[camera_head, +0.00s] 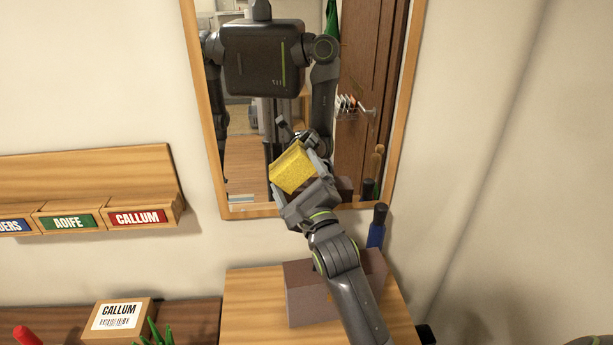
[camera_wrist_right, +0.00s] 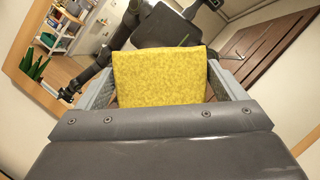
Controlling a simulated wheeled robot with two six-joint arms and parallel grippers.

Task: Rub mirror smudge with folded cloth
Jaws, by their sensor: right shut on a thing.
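The folded yellow cloth (camera_head: 292,168) is held in my right gripper (camera_head: 298,182), in front of the lower part of the mirror (camera_head: 259,178). In the right wrist view the cloth (camera_wrist_right: 160,76) fills the space between the two fingers of the gripper (camera_wrist_right: 160,92), which are shut on it. The mirror hangs on the wall in a wooden frame and reflects my own body and arm. I cannot tell whether the cloth touches the glass. No smudge can be made out; the cloth and gripper hide part of the glass. My left gripper does not show, except possibly as reflection.
Below the mirror, a brown box (camera_head: 305,293) and a dark blue bottle (camera_head: 377,227) stand on a wooden surface (camera_head: 250,290). A shelf with name labels (camera_head: 90,185) is on the left wall. A CALLUM box (camera_head: 118,318) and green plant (camera_head: 158,334) are lower left.

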